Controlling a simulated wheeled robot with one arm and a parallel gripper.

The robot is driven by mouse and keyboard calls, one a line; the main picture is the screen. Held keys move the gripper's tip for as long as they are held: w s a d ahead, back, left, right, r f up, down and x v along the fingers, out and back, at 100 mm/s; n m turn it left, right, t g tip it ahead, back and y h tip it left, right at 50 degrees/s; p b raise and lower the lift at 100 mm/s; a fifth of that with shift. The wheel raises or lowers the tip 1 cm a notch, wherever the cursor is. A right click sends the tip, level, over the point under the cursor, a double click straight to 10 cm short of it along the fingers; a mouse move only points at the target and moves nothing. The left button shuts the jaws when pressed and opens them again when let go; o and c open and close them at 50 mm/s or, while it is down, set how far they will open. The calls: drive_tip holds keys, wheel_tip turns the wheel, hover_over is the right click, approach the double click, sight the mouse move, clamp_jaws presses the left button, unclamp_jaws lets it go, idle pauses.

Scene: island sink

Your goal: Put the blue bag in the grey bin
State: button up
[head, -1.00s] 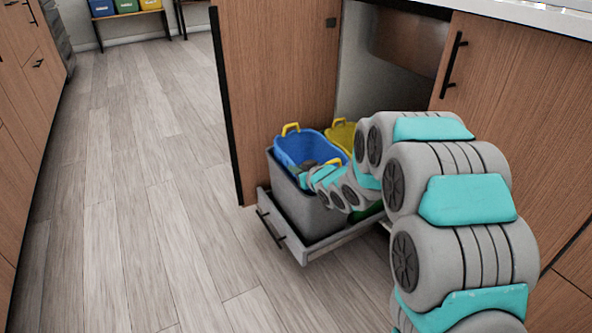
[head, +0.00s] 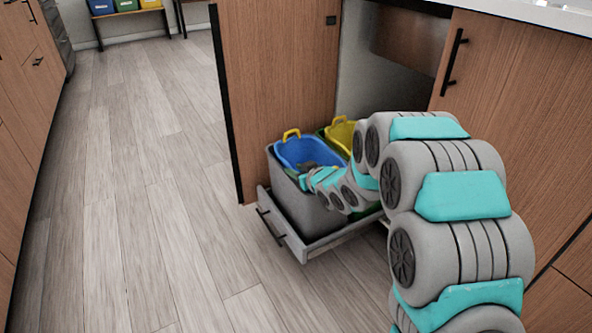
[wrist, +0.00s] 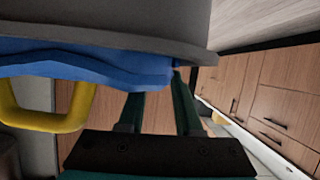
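The blue bag (head: 310,152) with yellow handles sits down inside the grey bin (head: 292,203) in the head view, its upper part showing above the rim. In the wrist view the blue bag (wrist: 90,62) shows below a grey surface, with a yellow handle (wrist: 45,118) hanging at the left. My gripper (wrist: 158,95) has its two fingers apart, with cabinet wood visible between them. The yellow handle is to the left of the fingers, not between them. In the head view my gripper is small and dark over the bag; whether it touches the bag is unclear.
The bin stands in a pulled-out drawer (head: 290,240) under the sink. A yellow bag (head: 341,133) is behind my arm at the back of the drawer. An open cabinet door (head: 275,80) stands beside it. The floor at left is clear.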

drive_tip(key=shift+r, duration=0.2)
drive_tip(key=s+d+r+m+g+h+p, duration=0.1)
drive_tip(key=s+d+r+m+g+h, duration=0.2)
drive_tip(key=s+d, duration=0.9)
drive_tip(key=s+d+r+m+g+h, duration=0.25)
drive_tip(key=s+d+h, duration=0.25)
drive_tip(key=s+d, duration=0.7)
drive_tip(key=s+a+r+m+g, duration=0.1)
drive_tip(key=s+g, duration=0.3)
drive_tip(key=s, duration=1)
drive_tip(key=s+a+r+g, duration=0.1)
drive_tip(key=s+a+g, duration=0.1)
drive_tip(key=s, duration=1.2)
drive_tip(key=shift+a+r+m+g+y, duration=0.15)
drive_tip(key=shift+a+m+g+y, duration=0.15)
drive_tip(key=shift+g, duration=0.55)
